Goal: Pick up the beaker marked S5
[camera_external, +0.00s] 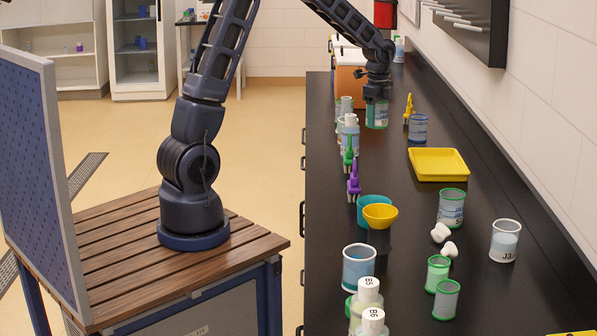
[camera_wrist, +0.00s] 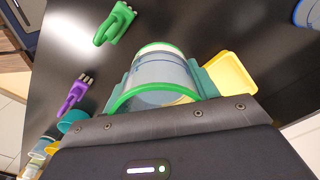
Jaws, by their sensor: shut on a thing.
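A clear beaker with a green rim and blue-grey contents (camera_external: 377,116) is between the fingers of my gripper (camera_external: 377,97) over the far part of the black counter. In the wrist view the same beaker (camera_wrist: 162,72) sits between the green finger pads of my gripper (camera_wrist: 163,88), which is shut on it. The beaker looks upright in the external view. I cannot read its marking, and I cannot tell whether its base touches the counter.
Right of the beaker are a yellow clip-like tool (camera_external: 409,109) and a blue-grey beaker (camera_external: 418,128). Nearer are a yellow tray (camera_external: 438,165) and a green-rimmed beaker (camera_external: 451,207). Bottles and green (camera_external: 348,158) and purple (camera_external: 354,188) tools line the left edge. An orange-brown box (camera_external: 350,88) stands behind.

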